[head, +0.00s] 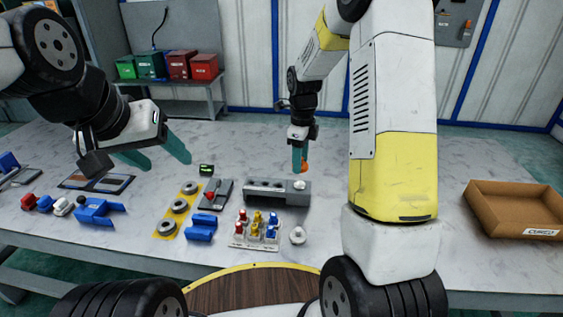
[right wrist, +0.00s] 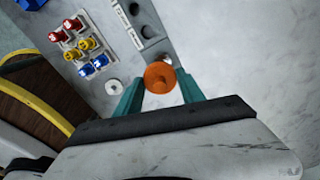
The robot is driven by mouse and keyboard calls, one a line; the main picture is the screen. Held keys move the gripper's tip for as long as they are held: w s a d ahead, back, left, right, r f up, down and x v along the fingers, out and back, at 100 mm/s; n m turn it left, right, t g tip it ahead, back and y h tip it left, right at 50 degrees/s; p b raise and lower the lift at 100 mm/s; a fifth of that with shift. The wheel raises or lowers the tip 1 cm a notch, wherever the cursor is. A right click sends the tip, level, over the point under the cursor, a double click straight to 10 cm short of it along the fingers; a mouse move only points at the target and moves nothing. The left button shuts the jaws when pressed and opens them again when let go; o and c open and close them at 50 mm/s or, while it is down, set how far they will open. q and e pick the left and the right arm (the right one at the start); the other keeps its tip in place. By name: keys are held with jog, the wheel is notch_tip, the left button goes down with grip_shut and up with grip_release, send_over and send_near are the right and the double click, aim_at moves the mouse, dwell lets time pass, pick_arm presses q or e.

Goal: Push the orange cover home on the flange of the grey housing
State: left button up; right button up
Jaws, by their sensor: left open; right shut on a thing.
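The orange cover (head: 303,168) is held between the teal fingertips of my right gripper (head: 298,158). In the right wrist view the cover (right wrist: 159,77) shows as an orange disc between the two fingers (right wrist: 158,92). The grey housing (head: 262,192) lies on the table just below the cover; its row of dark openings also shows in the right wrist view (right wrist: 146,28). A pale round part (right wrist: 168,60) peeks out beside the cover; I cannot tell if it is the flange. The cover looks above the housing's right end. My left gripper (head: 160,156) is open and empty over the table's left side.
A tray of red, yellow and blue parts (head: 236,243) and a white round part (head: 297,235) lie in front of the housing. A yellow strip with grey rings (head: 166,226) and blue blocks (head: 201,228) lie left. A cardboard box (head: 485,214) stands at the right.

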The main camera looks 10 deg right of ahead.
aim_at(299, 184)
jog(key=shift+w+d+r, duration=0.1)
jog(key=shift+w+d, duration=0.05)
jog(key=shift+w, duration=0.1)
jog(key=shift+f, duration=3.45)
jog(key=shift+f, duration=0.65)
dwell(1.7)
jog(key=o, duration=1.3)
jog(key=shift+o, duration=0.2)
jog(key=shift+r, duration=0.1)
jog(key=shift+r, duration=3.4)
